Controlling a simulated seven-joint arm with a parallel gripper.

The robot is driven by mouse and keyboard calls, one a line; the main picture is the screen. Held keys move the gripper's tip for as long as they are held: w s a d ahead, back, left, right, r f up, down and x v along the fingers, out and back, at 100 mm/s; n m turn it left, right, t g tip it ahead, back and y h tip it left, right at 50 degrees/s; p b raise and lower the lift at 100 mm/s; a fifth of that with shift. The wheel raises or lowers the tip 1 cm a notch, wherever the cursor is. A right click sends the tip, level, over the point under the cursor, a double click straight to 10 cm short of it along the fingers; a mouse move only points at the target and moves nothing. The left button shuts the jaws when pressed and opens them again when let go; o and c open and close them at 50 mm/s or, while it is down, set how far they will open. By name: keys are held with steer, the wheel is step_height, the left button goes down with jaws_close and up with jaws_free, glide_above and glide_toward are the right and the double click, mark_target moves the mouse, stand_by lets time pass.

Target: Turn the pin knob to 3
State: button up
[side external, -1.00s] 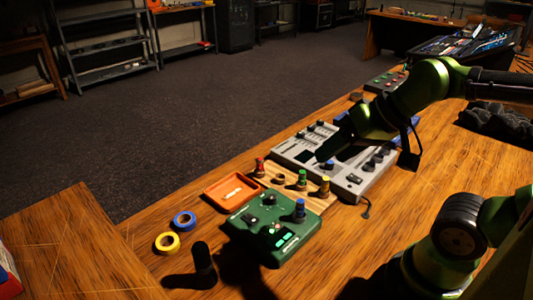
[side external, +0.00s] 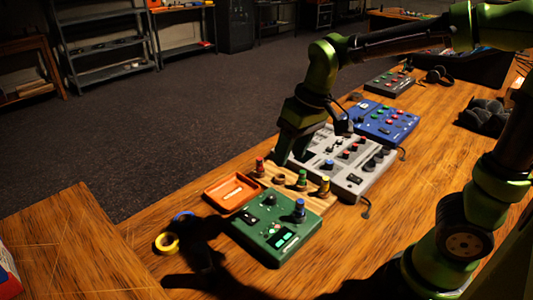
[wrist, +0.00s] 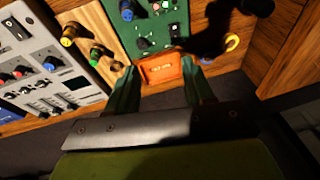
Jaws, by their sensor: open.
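I cannot tell which control is the pin knob. In the side view, a wooden strip (side external: 313,200) carries a row of upright pegs with red (side external: 260,166), brown (side external: 280,179), green (side external: 302,178) and yellow (side external: 325,185) tops. The green box (side external: 262,238) in front has a blue-topped knob (side external: 299,210), small controls and lit green displays. My gripper (side external: 284,157) is open and empty, at the mixer's far left edge, behind the strip. In the wrist view, the orange tray (wrist: 160,69) shows between its fingers, with the yellow (wrist: 68,40) and green (wrist: 97,53) pegs to their left.
A grey mixer (side external: 340,178) with many knobs stands right of the strip, then a blue panel (side external: 385,122) and a dark button panel (side external: 388,82). Yellow tape (side external: 167,243) lies left of the green box.

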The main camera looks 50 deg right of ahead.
steer(key=n+g+h, duration=0.1)
steer(key=n+g, duration=0.1)
glide_above(272, 196)
steer(key=s+a, duration=0.2)
steer(key=f, duration=0.2)
steer(key=w+d+r+n+h, duration=0.1)
steer(key=w+n, duration=0.1)
steer(key=f, duration=1.1)
steer(key=d+f, duration=0.1)
steer(key=f, duration=0.4)
steer(key=shift+f, duration=0.2)
jaws_close()
